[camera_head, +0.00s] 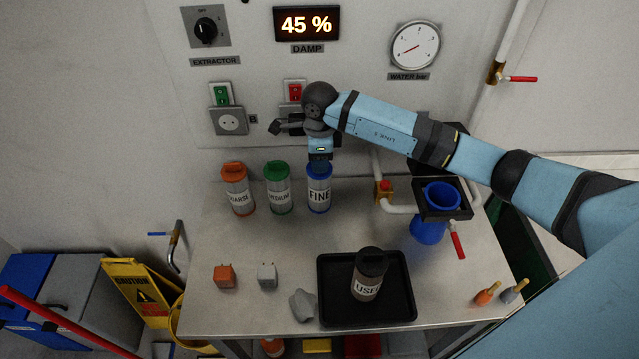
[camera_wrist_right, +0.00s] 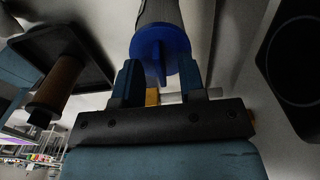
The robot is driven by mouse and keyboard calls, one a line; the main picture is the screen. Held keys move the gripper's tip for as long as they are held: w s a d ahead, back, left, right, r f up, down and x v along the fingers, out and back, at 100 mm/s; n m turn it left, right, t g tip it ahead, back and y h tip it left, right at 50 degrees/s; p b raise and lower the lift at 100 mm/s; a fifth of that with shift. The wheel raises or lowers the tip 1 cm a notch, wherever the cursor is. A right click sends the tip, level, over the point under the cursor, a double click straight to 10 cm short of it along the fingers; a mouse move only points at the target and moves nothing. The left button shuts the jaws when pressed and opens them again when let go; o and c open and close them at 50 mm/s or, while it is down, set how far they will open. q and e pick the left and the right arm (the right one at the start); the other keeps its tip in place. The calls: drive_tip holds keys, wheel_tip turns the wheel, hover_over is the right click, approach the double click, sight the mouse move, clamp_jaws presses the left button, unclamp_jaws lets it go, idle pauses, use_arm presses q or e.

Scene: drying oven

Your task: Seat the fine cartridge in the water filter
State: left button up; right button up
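The fine cartridge (camera_head: 319,196), grey with a blue cap and base, stands upright on the bench, right of the medium one. My right gripper (camera_head: 320,158) is directly above it, pointing down. In the right wrist view its two fingers (camera_wrist_right: 160,82) are apart, on either side of the upright fin on the blue cap (camera_wrist_right: 160,45), with gaps showing. The water filter's blue housing (camera_head: 428,230) hangs in a black bracket (camera_head: 428,207) at the right; its round top is open. The used cartridge (camera_head: 369,273) stands on the black tray (camera_head: 330,312). My left gripper is out of view.
Coarse (camera_head: 239,190) and medium (camera_head: 278,188) cartridges stand close to the left. White pipes, a red-handled valve (camera_head: 457,240) and a yellow fitting (camera_head: 384,190) surround the filter. Two plugs (camera_head: 225,276) and a grey cloth (camera_head: 302,304) lie at front left. Bench between cartridges and tray is clear.

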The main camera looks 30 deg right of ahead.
drive_tip(key=shift+f, duration=0.4)
drive_tip(key=shift+c, duration=0.4)
clamp_jaws()
drive_tip(key=shift+r, duration=0.1)
